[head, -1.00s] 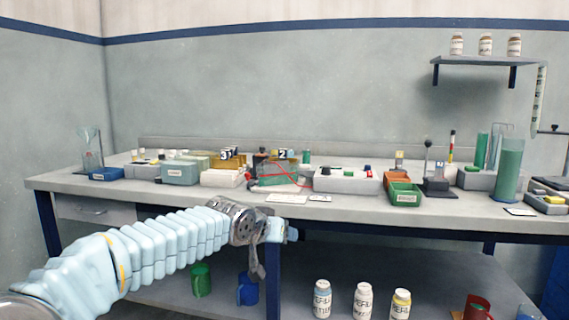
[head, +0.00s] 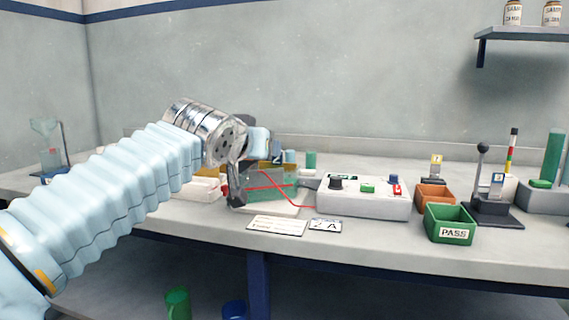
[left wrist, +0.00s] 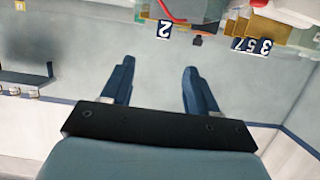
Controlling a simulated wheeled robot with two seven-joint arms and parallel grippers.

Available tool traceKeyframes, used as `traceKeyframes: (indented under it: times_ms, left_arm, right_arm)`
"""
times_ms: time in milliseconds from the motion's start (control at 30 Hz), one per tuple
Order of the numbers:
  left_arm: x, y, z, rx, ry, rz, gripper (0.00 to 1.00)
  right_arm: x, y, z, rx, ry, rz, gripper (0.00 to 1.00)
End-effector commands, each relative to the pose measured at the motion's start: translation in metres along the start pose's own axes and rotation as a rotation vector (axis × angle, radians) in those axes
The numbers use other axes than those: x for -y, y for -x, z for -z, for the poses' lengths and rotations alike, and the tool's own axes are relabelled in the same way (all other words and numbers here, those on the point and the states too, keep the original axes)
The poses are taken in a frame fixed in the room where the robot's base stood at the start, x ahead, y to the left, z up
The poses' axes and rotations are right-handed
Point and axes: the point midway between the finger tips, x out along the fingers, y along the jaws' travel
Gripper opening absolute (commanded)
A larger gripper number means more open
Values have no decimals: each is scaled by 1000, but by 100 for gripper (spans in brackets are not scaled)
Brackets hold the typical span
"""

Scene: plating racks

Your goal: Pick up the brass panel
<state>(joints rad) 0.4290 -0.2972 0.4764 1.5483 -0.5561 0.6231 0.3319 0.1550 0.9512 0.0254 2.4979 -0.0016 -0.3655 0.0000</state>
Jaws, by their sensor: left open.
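A brass-coloured panel (head: 264,165) shows as a small strip behind my left gripper in the head view, by the green tank on the bench. In the left wrist view, which is turned over, brass-coloured plates (left wrist: 270,30) stand at the top right near number tags 3, 5 and 7. A tag marked 2 (left wrist: 164,29) hangs by the green tank (left wrist: 195,9). My left gripper (left wrist: 155,82) is open and empty, its two blue fingers apart from the plates. In the head view my left wrist hides much of the tank and plates. My right gripper is not in view.
A white control box (head: 363,199) with knobs stands right of the tank, with red wires (head: 285,189) between. A green PASS bin (head: 450,224), an orange bin (head: 435,196) and a lever stand (head: 492,207) are farther right. Cards (head: 277,225) lie at the front edge.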

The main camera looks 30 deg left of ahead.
Motion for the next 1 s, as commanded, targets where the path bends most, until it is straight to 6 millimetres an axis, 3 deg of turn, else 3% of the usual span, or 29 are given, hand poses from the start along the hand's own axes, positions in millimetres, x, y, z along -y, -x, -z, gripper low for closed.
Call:
traceKeyframes:
  times_ms: [167,400,1000]
  left_arm:
    - [1,-19,0,4,1,1,60]
    - [1,-69,0,4,1,0,60]
    - [6,-137,1,1,1,-1,60]
  right_arm:
    - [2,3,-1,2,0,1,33]
    - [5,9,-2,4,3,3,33]
    - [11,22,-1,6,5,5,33]
